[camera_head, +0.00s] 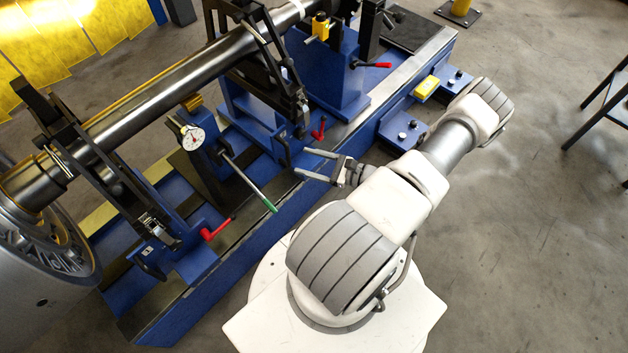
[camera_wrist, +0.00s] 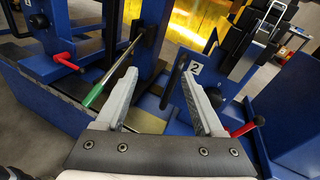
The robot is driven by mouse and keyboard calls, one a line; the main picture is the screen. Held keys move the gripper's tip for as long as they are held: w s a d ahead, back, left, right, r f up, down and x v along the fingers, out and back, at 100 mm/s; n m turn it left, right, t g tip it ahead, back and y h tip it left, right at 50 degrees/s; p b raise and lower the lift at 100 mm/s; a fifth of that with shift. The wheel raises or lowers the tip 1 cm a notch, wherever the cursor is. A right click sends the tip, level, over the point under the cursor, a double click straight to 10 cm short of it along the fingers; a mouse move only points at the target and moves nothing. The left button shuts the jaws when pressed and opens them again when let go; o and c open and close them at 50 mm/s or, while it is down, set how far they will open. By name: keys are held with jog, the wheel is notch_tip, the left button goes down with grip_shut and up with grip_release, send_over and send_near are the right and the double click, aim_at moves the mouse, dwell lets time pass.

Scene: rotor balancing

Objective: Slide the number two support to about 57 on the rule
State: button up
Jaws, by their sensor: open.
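The number two support (camera_head: 250,128) is a blue stand on the machine bed, with dark upright arms by the long shaft (camera_head: 170,85). In the wrist view, its plate with the "2" label (camera_wrist: 195,68) is right of centre. Its dark grab handle (camera_wrist: 173,80) shows between my fingertips in the picture, and its red lever (camera_wrist: 247,127) is at the right. My gripper (camera_head: 302,163) is open and empty, just in front of the handle in the head view. Contact with the handle cannot be told. The rule's marks cannot be read in either view.
A green-tipped rod (camera_head: 265,203) sticks out near a dial gauge (camera_head: 192,138), left of my gripper. Another support with a red lever (camera_head: 216,230) stands further left. A blue pedestal (camera_head: 330,75) with a red-handled lever is on the right. Open floor lies at the right.

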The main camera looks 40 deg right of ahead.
aim_at(289, 164)
notch_tip(289, 164, down, 7)
jog(key=s+m+t+h+b, duration=0.1)
jog(key=s+m+t+h, duration=0.15)
jog(key=m+h, duration=0.3)
jog(key=shift+w+a+r+b, duration=0.1)
jog(key=shift+w+b, duration=0.45)
jog(key=shift+w, duration=5.35)
jog(key=shift+c, duration=0.2)
grip_shut()
jog(key=shift+s+a+p, duration=0.15)
jog(key=shift+a+p, duration=0.55)
jog(key=shift+a, duration=1)
jog(key=shift+o, duration=0.2)
grip_release()
jog(key=shift+d, duration=0.15)
jog(key=shift+d, duration=0.1)
